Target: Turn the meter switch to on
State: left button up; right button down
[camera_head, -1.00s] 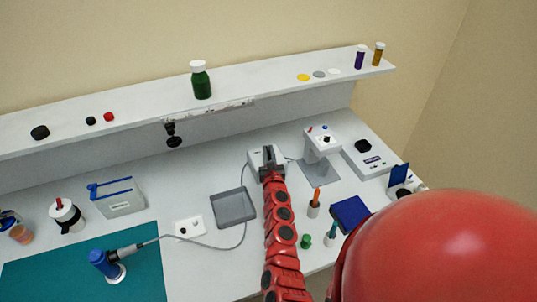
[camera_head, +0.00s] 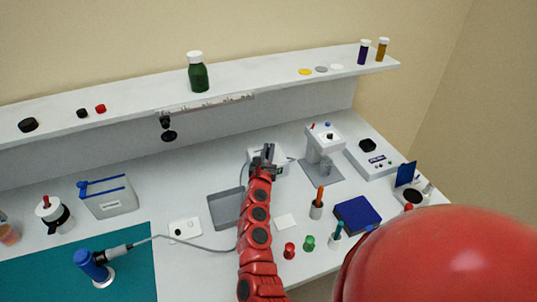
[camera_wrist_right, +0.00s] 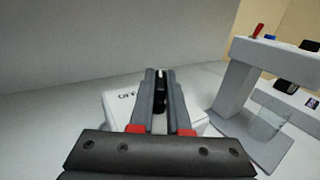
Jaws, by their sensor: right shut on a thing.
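The meter is a white box (camera_wrist_right: 121,109) with the word OFF on its top, left of my fingers in the right wrist view. In the head view the box (camera_head: 282,158) is partly hidden behind my right gripper (camera_head: 264,156). In the right wrist view my right gripper (camera_wrist_right: 161,84) is over the box with its two grey fingers close together. It is shut on a dark switch knob (camera_wrist_right: 160,98), mostly hidden between the fingers. The knob's exact angle and any ON label cannot be made out. My left gripper is not in view.
A grey stand (camera_head: 322,148) is right of the meter. A grey tray (camera_head: 226,209) is left of my arm, with a cable nearby. A pen cup (camera_head: 316,210), blue box (camera_head: 357,215) and red and green caps are at front right. A shelf (camera_head: 240,90) runs behind.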

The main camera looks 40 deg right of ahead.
dwell(0.3)
jog(key=c, duration=0.9)
grip_release()
jog(key=b+v, duration=0.4)
jog(key=v, duration=1.3)
jog(key=shift+s+a+r, duration=0.1)
jog(key=shift+s+a, duration=0.05)
jog(key=shift+a, duration=0.05)
